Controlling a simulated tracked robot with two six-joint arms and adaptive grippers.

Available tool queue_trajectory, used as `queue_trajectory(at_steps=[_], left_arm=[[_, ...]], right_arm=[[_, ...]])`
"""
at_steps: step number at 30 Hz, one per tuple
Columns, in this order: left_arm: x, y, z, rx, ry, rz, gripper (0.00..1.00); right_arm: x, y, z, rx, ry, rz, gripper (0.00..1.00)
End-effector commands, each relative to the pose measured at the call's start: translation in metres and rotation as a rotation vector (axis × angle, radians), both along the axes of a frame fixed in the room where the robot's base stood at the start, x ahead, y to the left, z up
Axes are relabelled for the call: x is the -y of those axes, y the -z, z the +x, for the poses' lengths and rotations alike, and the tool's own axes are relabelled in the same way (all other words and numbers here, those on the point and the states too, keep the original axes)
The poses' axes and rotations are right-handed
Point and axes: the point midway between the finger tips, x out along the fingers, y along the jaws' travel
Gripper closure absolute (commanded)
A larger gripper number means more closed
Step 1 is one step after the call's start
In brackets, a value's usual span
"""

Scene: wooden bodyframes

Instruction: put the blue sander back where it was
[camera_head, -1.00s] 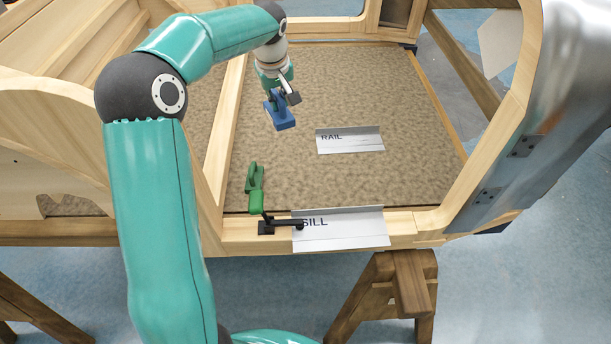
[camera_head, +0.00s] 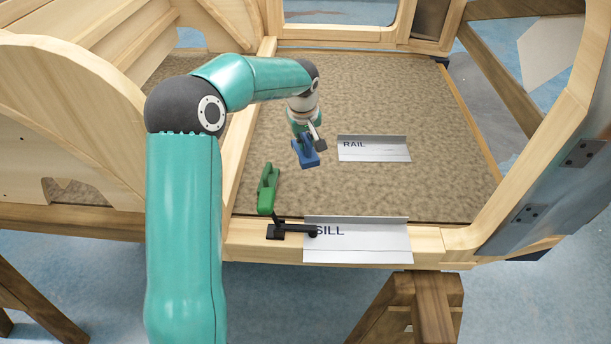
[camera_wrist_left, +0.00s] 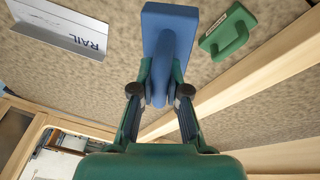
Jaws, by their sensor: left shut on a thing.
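The blue sander (camera_head: 306,154) is a flat blue block with a raised handle, held over the brown floor panel, left of the RAIL plate. It also shows at the top of the left wrist view (camera_wrist_left: 168,25). My left gripper (camera_head: 304,137) is shut on the sander's handle; in the left wrist view both fingers (camera_wrist_left: 160,92) press its sides. I cannot tell whether the sander touches the panel. My right gripper is out of view.
A green handled block (camera_head: 268,180) lies left of the sander, near a black clamp (camera_head: 289,231) on the front sill. The SILL plate (camera_head: 358,243) and RAIL plate (camera_head: 374,149) stand nearby. Wooden frame members border the panel (camera_head: 440,190), whose right part is bare.

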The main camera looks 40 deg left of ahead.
Motion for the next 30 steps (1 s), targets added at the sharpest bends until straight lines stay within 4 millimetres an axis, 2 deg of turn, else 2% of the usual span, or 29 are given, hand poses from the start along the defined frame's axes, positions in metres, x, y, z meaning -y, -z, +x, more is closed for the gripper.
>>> queue_trajectory(at_steps=[1, 3, 9, 17, 24, 30], left_arm=[[0.0, 0.017, -0.002, -0.005, -0.001, -0.002, 1.0], [0.0, 0.035, -0.001, -0.004, 0.0, -0.001, 1.0], [0.0, 0.072, 0.0, -0.001, 0.0, -0.002, 1.0], [0.001, 0.09, 0.0, -0.001, 0.001, -0.001, 1.0], [0.001, 0.122, 0.0, 0.0, 0.0, -0.001, 1.0], [0.001, 0.124, 0.001, 0.002, 0.001, 0.0, 1.0]], right_arm=[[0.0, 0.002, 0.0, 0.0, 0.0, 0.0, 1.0], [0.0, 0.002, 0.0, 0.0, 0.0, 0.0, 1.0], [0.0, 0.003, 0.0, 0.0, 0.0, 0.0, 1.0], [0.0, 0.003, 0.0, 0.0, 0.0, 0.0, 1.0], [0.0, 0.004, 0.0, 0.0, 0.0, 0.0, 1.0], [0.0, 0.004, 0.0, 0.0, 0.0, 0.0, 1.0]])
